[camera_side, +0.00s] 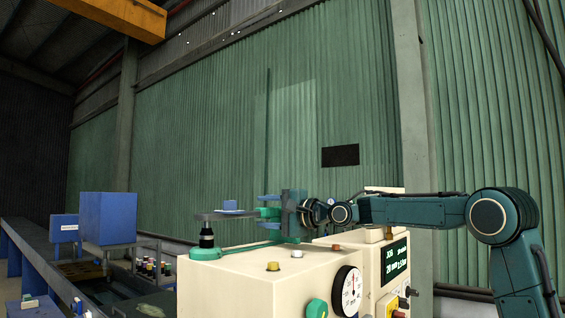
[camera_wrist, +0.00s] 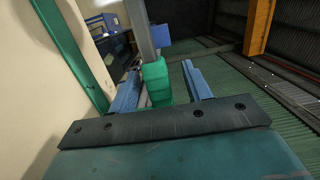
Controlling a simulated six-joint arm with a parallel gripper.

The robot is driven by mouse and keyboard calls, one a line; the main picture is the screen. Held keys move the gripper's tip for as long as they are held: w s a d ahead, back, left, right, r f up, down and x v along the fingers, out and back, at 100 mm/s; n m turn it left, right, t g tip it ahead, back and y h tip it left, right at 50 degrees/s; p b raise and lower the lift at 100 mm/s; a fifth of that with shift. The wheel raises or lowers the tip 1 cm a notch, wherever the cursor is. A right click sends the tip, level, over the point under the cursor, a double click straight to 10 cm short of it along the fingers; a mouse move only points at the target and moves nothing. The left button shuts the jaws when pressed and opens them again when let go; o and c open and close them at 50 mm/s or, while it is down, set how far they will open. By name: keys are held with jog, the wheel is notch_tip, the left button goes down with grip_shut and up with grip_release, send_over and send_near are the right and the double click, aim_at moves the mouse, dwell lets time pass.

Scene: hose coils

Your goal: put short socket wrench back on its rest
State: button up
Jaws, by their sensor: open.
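The socket wrench has a grey shaft (camera_side: 228,215) and a green handle (camera_side: 265,212). It lies about level above the cream machine's top, with a black socket (camera_side: 207,237) pointing down at its left end. The socket stands at a round green base (camera_side: 205,253) on the machine's corner; I cannot tell how it is seated. My gripper (camera_side: 268,210) points left and is open, one blue finger to each side of the handle. In the wrist view the handle (camera_wrist: 157,84) lies between the open fingers (camera_wrist: 161,88), with the shaft (camera_wrist: 144,30) running away from me.
The cream machine (camera_side: 260,285) carries a green strip (camera_side: 252,246), a yellow knob (camera_side: 273,266), small buttons, a round gauge (camera_side: 347,290) and a display (camera_side: 396,262). Left of it stand a blue box (camera_side: 108,218) and a rack of small bottles (camera_side: 153,268). Air above is free.

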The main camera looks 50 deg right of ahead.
jog(key=shift+s+d, duration=0.2)
jog(key=shift+s, duration=1.45)
jog(key=shift+s+d, duration=0.2)
jog(key=shift+s, duration=1.4)
jog(key=shift+s+d, duration=0.25)
jog(key=shift+s, duration=2)
jog(key=shift+s+d, duration=0.25)
jog(key=shift+s, duration=2)
jog(key=shift+s+d, duration=0.25)
jog(key=shift+s, duration=2)
jog(key=s+a+f+n+g+y, duration=0.1)
jog(key=s+a+f+n+g, duration=0.3)
jog(key=a, duration=0.5)
jog(key=s+a+f+n+g, duration=0.1)
jog(key=s+a+n, duration=0.1)
jog(key=a+n, duration=0.55)
jog(key=s+d+f+n+g+h, duration=0.1)
jog(key=s+f+n+g, duration=0.1)
jog(key=s+f, duration=0.4)
jog(key=s+d+f+n+g+h, duration=0.1)
jog(key=s+f+g, duration=0.4)
jog(key=f, duration=1)
jog(key=shift+s+d+f+n+h, duration=0.15)
jog(key=shift+s+d+n+h, duration=0.35)
jog(key=shift+s+n, duration=0.5)
jog(key=shift+w+a, duration=0.1)
jog(key=shift+w, duration=0.05)
